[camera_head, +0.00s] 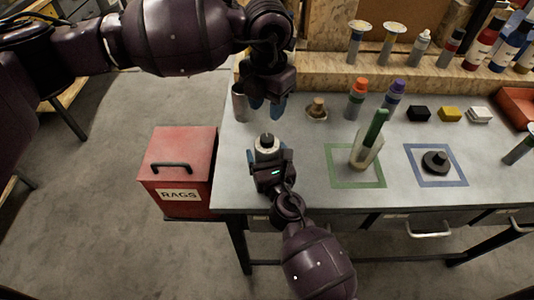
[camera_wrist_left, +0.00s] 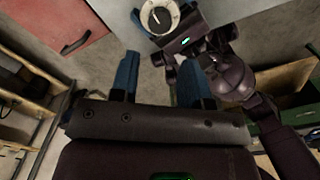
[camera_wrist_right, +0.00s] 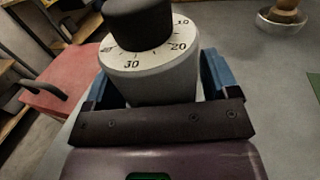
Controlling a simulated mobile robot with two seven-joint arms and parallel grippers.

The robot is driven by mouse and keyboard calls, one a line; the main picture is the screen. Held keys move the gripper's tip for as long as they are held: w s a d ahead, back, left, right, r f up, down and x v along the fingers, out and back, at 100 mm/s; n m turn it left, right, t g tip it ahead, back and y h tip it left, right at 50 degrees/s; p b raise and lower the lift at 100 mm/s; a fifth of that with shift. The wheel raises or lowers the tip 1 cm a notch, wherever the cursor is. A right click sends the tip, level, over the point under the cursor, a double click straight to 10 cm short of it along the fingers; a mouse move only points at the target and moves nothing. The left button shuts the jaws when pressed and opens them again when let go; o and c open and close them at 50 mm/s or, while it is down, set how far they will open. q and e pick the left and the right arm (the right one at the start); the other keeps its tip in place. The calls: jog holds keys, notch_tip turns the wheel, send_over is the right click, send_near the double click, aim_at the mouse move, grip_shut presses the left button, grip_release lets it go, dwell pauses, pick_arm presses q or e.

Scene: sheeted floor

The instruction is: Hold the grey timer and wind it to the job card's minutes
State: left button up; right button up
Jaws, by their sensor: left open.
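The grey timer (camera_head: 267,148) stands near the table's left edge. In the right wrist view its grey body (camera_wrist_right: 165,82) carries a pale numbered dial and a black knob (camera_wrist_right: 138,24) on top. My right gripper (camera_head: 271,165) has its blue fingers on both sides of the timer body. My left gripper (camera_head: 267,103) is open and empty, pointing down a little behind the timer and apart from it. In the left wrist view its blue fingers (camera_wrist_left: 160,78) are spread, with the timer (camera_wrist_left: 158,17) beyond them. I cannot make out a job card.
A red rags box (camera_head: 178,167) stands left of the table. On the table (camera_head: 310,200), a bottle with a green handle (camera_head: 367,150) stands in a green square, and a black object (camera_head: 436,161) in a blue square. Bottles and small blocks line the back.

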aim_at(267, 137)
jog(key=c, duration=0.7)
pick_arm(q)
jog(key=shift+o, duration=0.9)
pick_arm(e)
jog(key=shift+c, duration=0.4)
pick_arm(q)
jog(key=shift+o, duration=0.8)
jog(key=shift+r, duration=0.3)
jog(key=shift+n, duration=0.8)
notch_tip(267, 137, down, 10)
jog(key=shift+f, duration=0.15)
jog(key=shift+c, duration=0.4)
jog(key=c, duration=0.9)
